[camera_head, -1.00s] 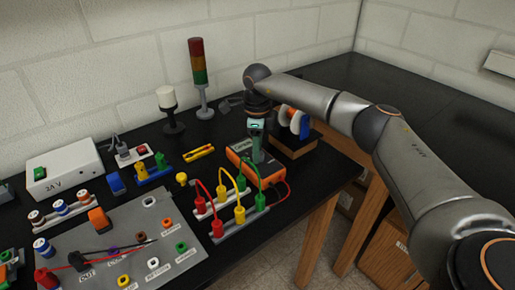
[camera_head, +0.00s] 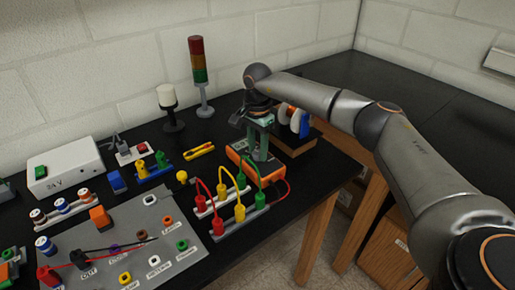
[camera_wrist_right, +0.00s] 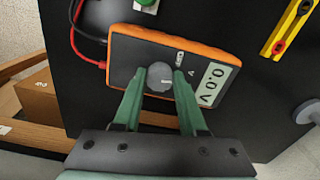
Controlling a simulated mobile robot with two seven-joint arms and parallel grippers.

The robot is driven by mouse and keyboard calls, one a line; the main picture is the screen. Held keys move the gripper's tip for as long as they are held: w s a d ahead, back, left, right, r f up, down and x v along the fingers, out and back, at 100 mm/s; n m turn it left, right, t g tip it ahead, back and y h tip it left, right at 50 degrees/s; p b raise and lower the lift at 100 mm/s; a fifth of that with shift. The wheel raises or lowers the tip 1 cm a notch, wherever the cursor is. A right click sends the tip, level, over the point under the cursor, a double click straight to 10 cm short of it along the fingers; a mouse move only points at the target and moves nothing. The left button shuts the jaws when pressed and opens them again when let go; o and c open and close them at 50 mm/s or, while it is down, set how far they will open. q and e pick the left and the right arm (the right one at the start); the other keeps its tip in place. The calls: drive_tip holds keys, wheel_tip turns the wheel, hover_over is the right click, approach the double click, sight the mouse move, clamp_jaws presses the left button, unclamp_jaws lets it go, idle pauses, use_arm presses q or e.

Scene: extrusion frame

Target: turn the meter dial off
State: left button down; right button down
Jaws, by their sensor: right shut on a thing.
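The meter (camera_head: 270,174) has an orange case and lies on the black bench. It also shows in the right wrist view (camera_wrist_right: 170,38), where its screen (camera_wrist_right: 212,85) reads 0.0 V. The round grey dial (camera_wrist_right: 159,77) is on its face, between the green fingers of my right gripper (camera_wrist_right: 161,80). The gripper is shut on the dial from above. In the head view my right gripper (camera_head: 258,156) stands over the meter, and its fingers hide the dial there. My left gripper is not in view.
Red, yellow and green leads (camera_head: 240,199) arch over sockets just in front of the meter. A wooden stand with discs (camera_head: 300,121) is close behind the gripper. A signal tower (camera_head: 199,75) stands farther back. The bench on the right is clear.

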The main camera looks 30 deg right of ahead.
sight(258, 153)
drive_tip(key=n, duration=0.5)
drive_tip(key=shift+n, duration=2.5)
drive_tip(key=shift+d, duration=0.1)
drive_tip(key=shift+c, duration=2.3)
unclamp_jaws()
wheel_tip(258, 153, up, 13)
drive_tip(key=b, duration=0.1)
drive_tip(key=shift+f, duration=0.2)
drive_tip(key=shift+s+f, duration=0.1)
drive_tip(key=shift+s, duration=0.05)
